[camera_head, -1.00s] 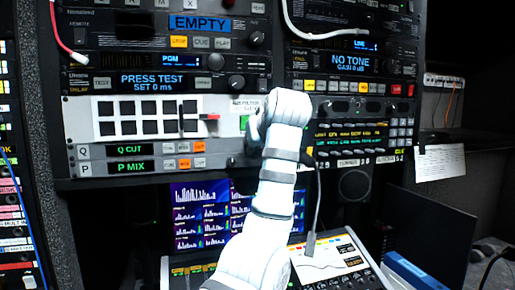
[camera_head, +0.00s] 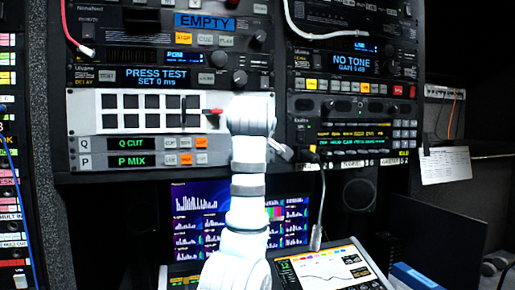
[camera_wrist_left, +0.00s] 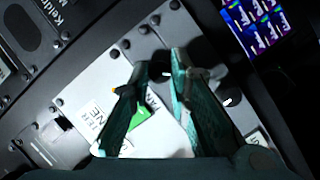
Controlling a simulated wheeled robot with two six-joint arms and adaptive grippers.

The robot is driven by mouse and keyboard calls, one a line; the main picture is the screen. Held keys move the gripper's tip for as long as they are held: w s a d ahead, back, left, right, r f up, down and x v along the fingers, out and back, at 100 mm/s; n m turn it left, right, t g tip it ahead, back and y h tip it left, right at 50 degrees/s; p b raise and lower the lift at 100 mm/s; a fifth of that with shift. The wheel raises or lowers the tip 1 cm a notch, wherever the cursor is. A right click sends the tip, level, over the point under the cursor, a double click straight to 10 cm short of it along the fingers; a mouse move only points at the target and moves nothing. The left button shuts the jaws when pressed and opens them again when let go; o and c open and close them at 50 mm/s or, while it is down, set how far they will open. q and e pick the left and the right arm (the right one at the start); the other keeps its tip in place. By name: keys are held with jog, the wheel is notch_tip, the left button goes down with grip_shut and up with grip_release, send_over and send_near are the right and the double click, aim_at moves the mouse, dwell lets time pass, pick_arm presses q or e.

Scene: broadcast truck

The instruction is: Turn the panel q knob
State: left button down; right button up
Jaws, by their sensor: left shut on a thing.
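Panel Q (camera_head: 129,144) is a light grey row with a green "Q CUT" display and several small buttons, above the similar "P MIX" row. My left arm covers the right end of both rows in the head view, so the knobs there and my left gripper are hidden. In the left wrist view my left gripper (camera_wrist_left: 167,72) has its two green-grey fingers at the pale panel face, with a dark knob (camera_wrist_left: 160,68) between the tips. The fingers are closed on this knob. Its label is not readable. My right gripper is in neither current view.
A red-tipped lever (camera_head: 214,111) stands out from the white button panel (camera_head: 77,113) left of my arm. A grey cable (camera_head: 320,205) hangs right of it. Monitors (camera_head: 190,205) and a tilted console (camera_head: 325,268) lie below.

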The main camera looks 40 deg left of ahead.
pick_arm(q)
jog(key=shift+n+t, duration=0.3)
dwell(0.4)
jog(key=c, duration=1.5)
grip_release()
jog(key=v, duration=0.7)
jog(key=shift+s+d, duration=0.2)
jog(key=shift+w+a, duration=0.1)
